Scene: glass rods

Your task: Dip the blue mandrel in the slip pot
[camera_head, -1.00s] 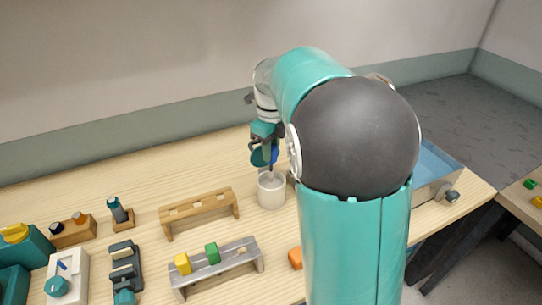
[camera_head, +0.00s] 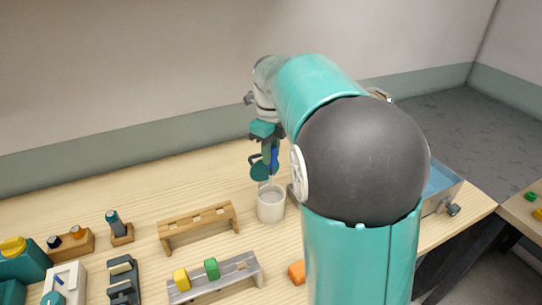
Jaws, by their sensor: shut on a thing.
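My gripper (camera_head: 264,165) points down above the light grey slip pot (camera_head: 271,208), toward the far side of the wooden table. It is shut on the blue mandrel (camera_head: 275,156), whose blue part shows at the right of the fingers. A thin dark rod runs down from the fingers toward the pot's mouth. I cannot tell whether its tip is inside the pot or just above the rim. The pot stands upright, and its inside is mostly hidden.
A wooden rack (camera_head: 198,228) stands left of the pot. A grey rack (camera_head: 214,280) in front holds a yellow block (camera_head: 181,279) and a green block (camera_head: 211,268). An orange block (camera_head: 297,272) lies near my arm. A blue-lined tray (camera_head: 440,180) is partly hidden at right.

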